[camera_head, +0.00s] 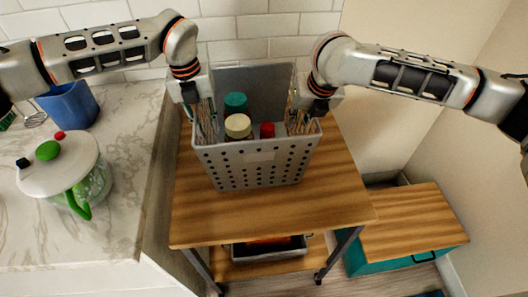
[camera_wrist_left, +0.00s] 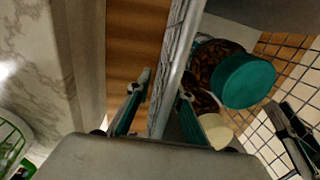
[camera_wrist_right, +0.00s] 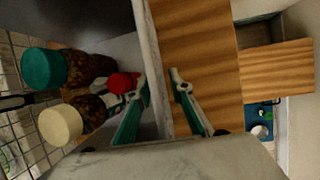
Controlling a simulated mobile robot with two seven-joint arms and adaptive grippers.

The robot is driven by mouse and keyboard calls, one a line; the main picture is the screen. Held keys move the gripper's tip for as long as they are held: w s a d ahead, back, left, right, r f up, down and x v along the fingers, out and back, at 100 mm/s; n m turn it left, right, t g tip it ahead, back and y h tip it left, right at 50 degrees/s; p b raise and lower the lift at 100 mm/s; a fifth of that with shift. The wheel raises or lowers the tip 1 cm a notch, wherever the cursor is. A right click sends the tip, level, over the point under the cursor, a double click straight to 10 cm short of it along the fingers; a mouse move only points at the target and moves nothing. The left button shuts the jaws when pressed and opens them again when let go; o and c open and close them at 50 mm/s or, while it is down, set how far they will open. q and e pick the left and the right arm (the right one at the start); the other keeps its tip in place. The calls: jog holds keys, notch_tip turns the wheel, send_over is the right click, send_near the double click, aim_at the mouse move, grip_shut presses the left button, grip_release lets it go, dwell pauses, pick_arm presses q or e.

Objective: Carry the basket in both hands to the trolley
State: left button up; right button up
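The grey perforated basket (camera_head: 258,172) is upright above the wooden top of the trolley (camera_head: 275,220); whether its base rests on the wood cannot be told. It holds a teal-lidded jar (camera_head: 236,103), a cream-lidded jar (camera_head: 238,126) and a red-capped bottle (camera_head: 267,130). My left gripper (camera_head: 202,118) is shut on the basket's left wall (camera_wrist_left: 178,60), one finger each side of it. My right gripper (camera_head: 304,115) is shut on the right wall (camera_wrist_right: 150,50) the same way. The wrist views show the fingertips close against the walls.
A marble counter (camera_head: 100,225) on the left carries a white-lidded green pot (camera_head: 60,165) and a blue container (camera_head: 70,104). A tray (camera_head: 268,249) sits on the trolley's lower shelf. A wood-topped teal cabinet (camera_head: 412,222) stands to the right. The trolley's front wood is clear.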

dwell(0.4)
pick_arm(q)
jog(key=r, duration=0.7)
jog(key=a+r, duration=0.1)
jog(key=r, duration=0.3)
jog(key=shift+r, duration=0.35)
pick_arm(e)
jog(key=shift+s+r, duration=0.2)
jog(key=shift+r, duration=0.35)
pick_arm(q)
jog(key=shift+r, duration=0.1)
pick_arm(e)
jog(key=v, duration=1.1)
